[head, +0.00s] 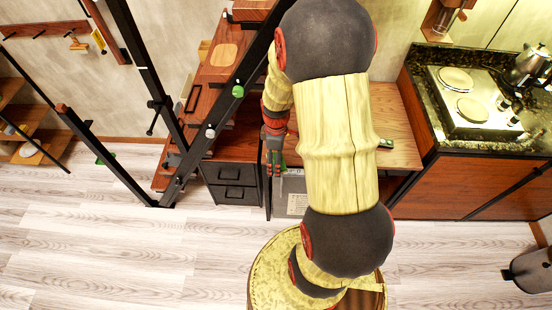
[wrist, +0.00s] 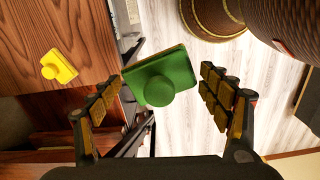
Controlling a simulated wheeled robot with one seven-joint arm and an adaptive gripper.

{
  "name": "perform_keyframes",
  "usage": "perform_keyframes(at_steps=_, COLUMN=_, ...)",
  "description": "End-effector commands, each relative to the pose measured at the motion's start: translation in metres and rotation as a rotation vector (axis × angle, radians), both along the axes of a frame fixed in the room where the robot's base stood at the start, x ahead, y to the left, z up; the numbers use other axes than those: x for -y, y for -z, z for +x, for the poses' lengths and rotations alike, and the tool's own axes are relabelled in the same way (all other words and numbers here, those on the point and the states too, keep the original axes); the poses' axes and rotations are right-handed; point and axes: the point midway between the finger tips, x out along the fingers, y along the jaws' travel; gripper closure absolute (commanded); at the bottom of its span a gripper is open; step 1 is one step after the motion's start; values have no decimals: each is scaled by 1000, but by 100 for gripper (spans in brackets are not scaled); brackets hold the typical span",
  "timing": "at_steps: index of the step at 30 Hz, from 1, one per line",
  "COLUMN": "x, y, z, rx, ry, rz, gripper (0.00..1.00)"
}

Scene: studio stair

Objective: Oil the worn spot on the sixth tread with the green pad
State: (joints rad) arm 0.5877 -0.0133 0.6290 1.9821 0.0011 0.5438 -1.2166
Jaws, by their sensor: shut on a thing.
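The green pad (wrist: 178,68), a square block with a round knob, is between the two fingers of my gripper (wrist: 163,97) in the wrist view. My gripper is shut on it, above the floor and beside a wooden surface. In the head view my gripper (head: 275,163) is left of my arm, in front of the desk, and the pad is mostly hidden there. The stair treads (head: 217,75) rise behind a dark sloping rail. A pale patch (head: 224,55) shows on an upper tread, well away from my gripper. I cannot tell which tread number it is.
A yellow knobbed pad (wrist: 58,66) lies on the wooden surface in the wrist view. The dark sloping rail (head: 225,110) with coloured knobs stands between me and the treads. A dark drawer unit (head: 231,184) is below. A counter with a hob (head: 473,105) is right.

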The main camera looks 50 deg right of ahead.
Motion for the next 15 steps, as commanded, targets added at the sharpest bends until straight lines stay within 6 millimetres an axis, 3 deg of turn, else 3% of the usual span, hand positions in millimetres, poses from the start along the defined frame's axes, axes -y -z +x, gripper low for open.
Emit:
perform_keyframes(at_steps=1, x=0, y=-20, z=0, rx=1, ry=0, rz=-1, gripper=42)
perform_keyframes(at_steps=15, x=0, y=-119, z=0, rx=1, ry=0, rz=-1, gripper=42)
